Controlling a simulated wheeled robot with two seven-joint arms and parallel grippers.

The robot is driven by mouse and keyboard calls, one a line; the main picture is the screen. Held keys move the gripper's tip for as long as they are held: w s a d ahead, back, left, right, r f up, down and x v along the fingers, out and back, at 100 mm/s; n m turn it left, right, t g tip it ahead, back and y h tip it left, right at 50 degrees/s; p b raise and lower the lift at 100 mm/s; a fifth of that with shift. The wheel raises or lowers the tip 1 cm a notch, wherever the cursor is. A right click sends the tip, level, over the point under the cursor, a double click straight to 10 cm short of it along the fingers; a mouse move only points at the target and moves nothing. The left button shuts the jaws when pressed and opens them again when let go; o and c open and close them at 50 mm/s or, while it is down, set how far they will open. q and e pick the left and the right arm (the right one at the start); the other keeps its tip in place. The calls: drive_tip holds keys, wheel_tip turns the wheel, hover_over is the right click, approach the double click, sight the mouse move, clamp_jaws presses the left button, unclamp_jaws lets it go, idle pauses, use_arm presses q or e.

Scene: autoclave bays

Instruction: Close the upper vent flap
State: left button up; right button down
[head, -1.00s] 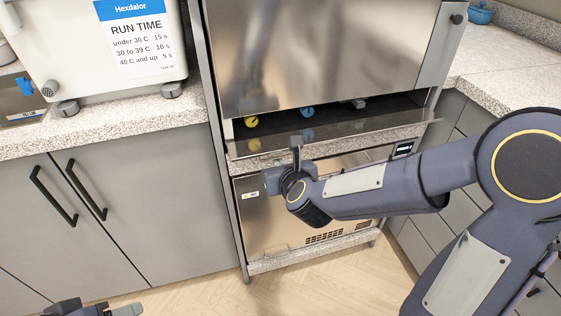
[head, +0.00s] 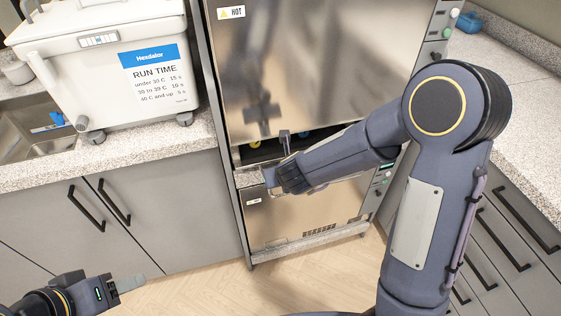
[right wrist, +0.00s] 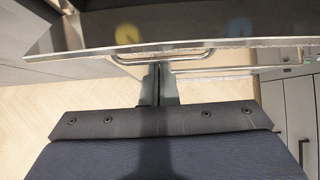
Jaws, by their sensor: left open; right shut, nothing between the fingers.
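The upper bay is a tall steel front (head: 320,70) with a HOT label in the head view. Below it is a dark slot with a yellow knob (head: 254,144) and a blue knob (head: 304,134) partly showing. The vent flap at this slot is mostly hidden by my right arm in the head view. In the right wrist view the flap (right wrist: 185,28) is a dark glossy sheet with a pale edge. My right gripper (head: 284,137) is shut and empty at the slot. Its fingers (right wrist: 157,84) are close to the flap's edge; contact is unclear. My left gripper (head: 128,284) is open and empty, bottom left.
A white Hexdalor box (head: 105,60) stands on the left counter (head: 35,172) beside a sink. The right counter (head: 530,130) stands over drawers. Open floor (head: 190,285) lies in front.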

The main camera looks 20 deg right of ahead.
sight(278, 158)
drive_tip(key=shift+g, duration=0.5)
drive_tip(key=shift+w+r+p, duration=0.4)
drive_tip(key=shift+r+p, duration=0.4)
drive_tip(key=shift+p, duration=0.5)
drive_tip(key=shift+w+r+p, duration=0.45)
drive_tip(key=shift+r+p, duration=0.3)
drive_tip(key=shift+p, duration=0.5)
drive_tip(key=shift+w+r+p, duration=0.4)
drive_tip(key=shift+r+p, duration=0.4)
drive_tip(key=shift+p, duration=0.5)
drive_tip(key=shift+f, duration=0.25)
